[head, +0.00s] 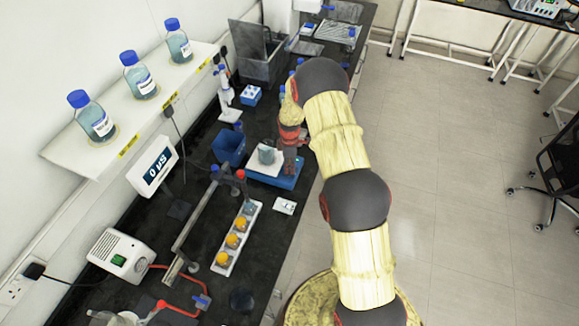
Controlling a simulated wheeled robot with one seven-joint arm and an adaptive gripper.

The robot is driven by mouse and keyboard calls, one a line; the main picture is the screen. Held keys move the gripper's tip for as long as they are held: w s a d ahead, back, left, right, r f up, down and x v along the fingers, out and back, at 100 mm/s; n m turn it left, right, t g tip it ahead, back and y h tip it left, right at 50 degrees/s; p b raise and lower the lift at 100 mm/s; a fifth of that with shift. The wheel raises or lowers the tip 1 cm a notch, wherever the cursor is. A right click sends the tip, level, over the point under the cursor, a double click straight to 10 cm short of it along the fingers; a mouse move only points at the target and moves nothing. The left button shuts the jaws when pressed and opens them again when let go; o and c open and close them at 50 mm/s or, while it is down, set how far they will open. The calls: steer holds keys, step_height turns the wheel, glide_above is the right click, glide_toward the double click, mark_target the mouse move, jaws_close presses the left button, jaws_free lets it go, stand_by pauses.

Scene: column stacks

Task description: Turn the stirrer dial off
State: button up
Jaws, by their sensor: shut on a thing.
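The stirrer (270,178) is a blue unit with a white top plate on the dark bench, in the middle of the head view. A small glass beaker (266,155) with bluish liquid stands on its plate. My gripper (290,163) reaches down at the stirrer's right end, close to the beaker. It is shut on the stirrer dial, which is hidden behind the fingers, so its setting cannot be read.
A blue bin (229,147) stands left of the stirrer. A white rack with orange-topped items (237,239) and a small white device (285,206) lie nearer. A wall shelf (130,112) holds blue-capped bottles.

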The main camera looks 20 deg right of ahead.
steer(key=shift+n+b, duration=0.3)
steer(key=shift+b, duration=0.05)
jaws_close()
steer(key=shift+f+n+b, duration=0.15)
steer(key=shift+n+b, duration=0.75)
steer(key=n+b, duration=0.3)
steer(key=n, duration=0.1)
steer(key=n+b, duration=0.2)
steer(key=n, duration=0.2)
steer(key=shift+n+b, duration=0.8)
steer(key=shift+n, duration=0.8)
steer(key=shift+r+n, duration=0.2)
steer(key=shift+n, duration=0.1)
steer(key=o, duration=1)
jaws_free()
